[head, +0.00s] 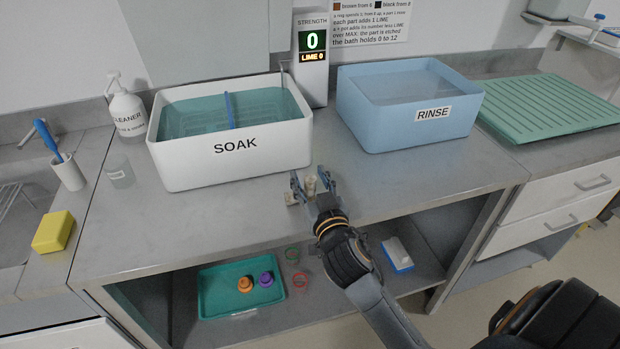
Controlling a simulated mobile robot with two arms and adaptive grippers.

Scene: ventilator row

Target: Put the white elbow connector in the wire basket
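A small off-white piece (311,187), which looks like the white elbow connector, stands on the counter in front of the SOAK tub. My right gripper (311,182) reaches down over it, with one finger on either side. The fingers look spread, with gaps beside the piece. The gripper hides part of it, and a pale bit also shows by the left finger. The wire basket (190,122) sits in the liquid of the white SOAK tub (235,148), with a blue bar across it. My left gripper is not in view.
A blue RINSE tub (400,125) and green drain rack (550,108) stand to the right. A display (312,60) reads 0 behind. A cleaner bottle (127,112), clear cup (120,172) and yellow sponge (54,232) stand left. A teal tray (225,300) lies on the lower shelf.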

